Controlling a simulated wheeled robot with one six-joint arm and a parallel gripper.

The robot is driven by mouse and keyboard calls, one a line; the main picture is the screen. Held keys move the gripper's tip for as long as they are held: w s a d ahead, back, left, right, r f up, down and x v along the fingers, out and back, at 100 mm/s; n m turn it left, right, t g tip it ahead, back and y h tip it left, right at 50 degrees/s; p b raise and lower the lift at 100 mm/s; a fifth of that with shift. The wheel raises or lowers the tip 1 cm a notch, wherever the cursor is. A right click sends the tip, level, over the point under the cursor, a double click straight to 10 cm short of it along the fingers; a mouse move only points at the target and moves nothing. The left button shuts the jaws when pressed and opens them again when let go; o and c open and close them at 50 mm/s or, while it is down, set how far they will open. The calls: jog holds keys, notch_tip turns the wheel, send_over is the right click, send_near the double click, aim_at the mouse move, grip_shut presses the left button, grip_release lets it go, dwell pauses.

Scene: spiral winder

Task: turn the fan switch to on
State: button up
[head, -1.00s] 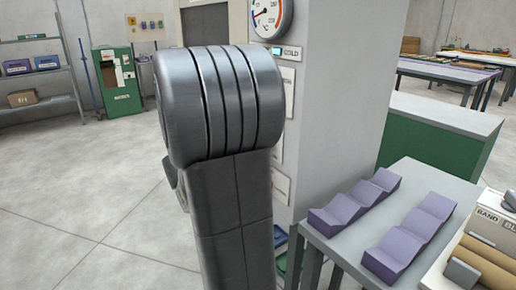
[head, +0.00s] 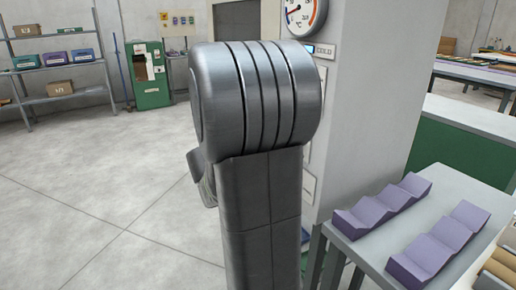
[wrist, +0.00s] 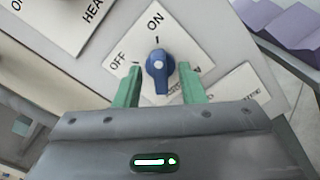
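The fan switch is a blue knob (wrist: 159,72) on a white plate (wrist: 196,48) marked OFF and ON, in the wrist view. A white mark on the knob's upper part lines up with the tick under ON. OFF is to its left. My gripper (wrist: 157,82) has its two green fingers on either side of the knob, with small gaps showing. It looks open, and no firm contact is visible. In the head view my arm hides the switch and the gripper.
A grey panel column (head: 385,90) bears a dial gauge (head: 303,14) and a small display reading COLD. At right a table (head: 447,180) holds purple wavy blocks (head: 439,243). Open floor (head: 95,180) lies to the left.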

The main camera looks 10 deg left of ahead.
jog(key=p+v, duration=0.1)
jog(key=v, duration=1.2)
jog(key=shift+w+d, duration=0.1)
jog(key=shift+d, duration=0.1)
jog(key=b+x, duration=0.1)
jog(key=x, duration=1.2)
jog(key=shift+w+d, duration=0.2)
jog(key=shift+d, duration=0.05)
jog(key=shift+a, duration=0.1)
